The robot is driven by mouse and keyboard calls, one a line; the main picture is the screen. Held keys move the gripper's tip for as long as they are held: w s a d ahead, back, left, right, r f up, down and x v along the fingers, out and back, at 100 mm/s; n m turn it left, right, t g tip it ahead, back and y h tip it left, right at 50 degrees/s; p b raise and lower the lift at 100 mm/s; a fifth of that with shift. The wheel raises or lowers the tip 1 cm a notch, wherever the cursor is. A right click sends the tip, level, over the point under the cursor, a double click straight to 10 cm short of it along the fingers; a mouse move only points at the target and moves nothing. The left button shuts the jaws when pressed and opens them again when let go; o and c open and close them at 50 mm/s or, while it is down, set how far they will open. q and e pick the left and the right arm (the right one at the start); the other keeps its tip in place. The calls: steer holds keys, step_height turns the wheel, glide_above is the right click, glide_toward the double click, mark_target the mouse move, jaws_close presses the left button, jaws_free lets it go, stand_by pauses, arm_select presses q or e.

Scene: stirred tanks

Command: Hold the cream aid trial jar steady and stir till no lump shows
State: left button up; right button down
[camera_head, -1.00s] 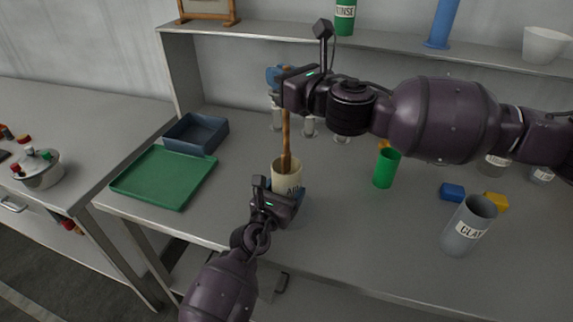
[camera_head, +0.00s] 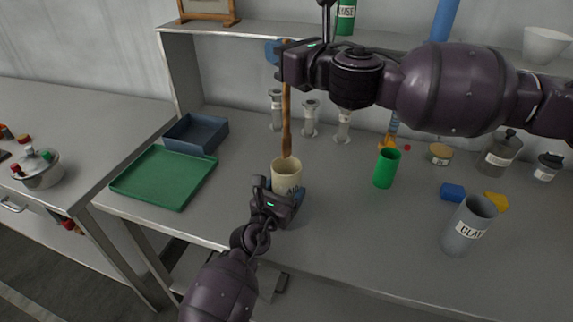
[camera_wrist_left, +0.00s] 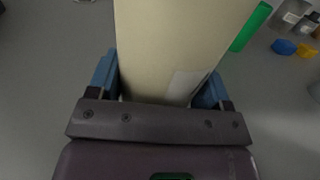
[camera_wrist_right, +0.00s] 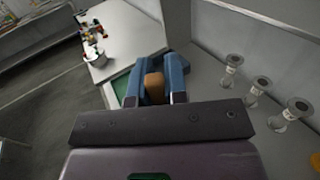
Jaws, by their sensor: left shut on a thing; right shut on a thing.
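The cream jar (camera_head: 287,175) with dark lettering stands upright on the grey bench. My left gripper (camera_head: 285,194) is shut on its near side; in the left wrist view the blue fingers flank the jar's cream wall (camera_wrist_left: 180,45). My right gripper (camera_head: 279,55) is shut on the top of a wooden stirring stick (camera_head: 287,110), which hangs nearly upright above the jar. The stick's wide lower end shows at the jar's mouth, seemingly just above the rim. The stick's top (camera_wrist_right: 154,86) shows between the fingers in the right wrist view. The jar's contents cannot be made out.
A green tray (camera_head: 165,178) and a blue-grey bin (camera_head: 196,133) lie to the left. A green cup (camera_head: 386,168), a grey CLAY cylinder (camera_head: 468,226), a blue block (camera_head: 452,192) and a yellow piece (camera_head: 496,201) stand right. Several grey stands line the back.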

arm_select(q)
steer(key=o, duration=1)
steer(key=v, duration=1.2)
